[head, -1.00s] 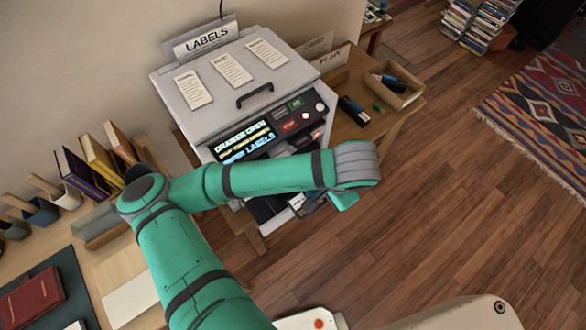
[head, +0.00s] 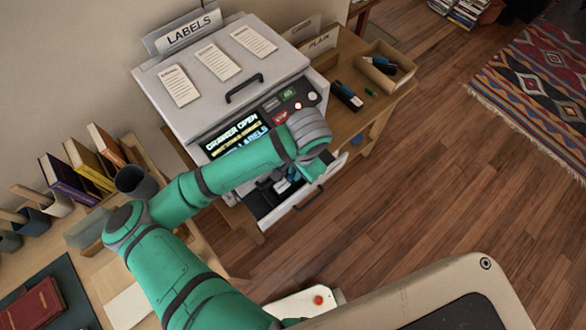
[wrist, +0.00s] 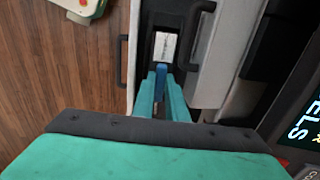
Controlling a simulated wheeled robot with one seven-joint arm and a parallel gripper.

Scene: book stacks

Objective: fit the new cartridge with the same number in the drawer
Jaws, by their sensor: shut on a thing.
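The label machine (head: 215,85) stands on a wooden table, and its screen reads "DRAWER OPEN". Its drawer (head: 297,207) is pulled out at the front, and it also shows in the wrist view (wrist: 210,70). My gripper (wrist: 162,78) points down into the drawer, its fingers shut on the blue end of a cartridge (wrist: 161,70). The cartridge has a white label and lies in or over a dark slot of the drawer. I cannot tell how deep it sits or read its number. In the head view, my wrist partly hides the drawer.
The drawer handle (wrist: 122,60) stands out in front. Books (head: 68,180) stand at left.

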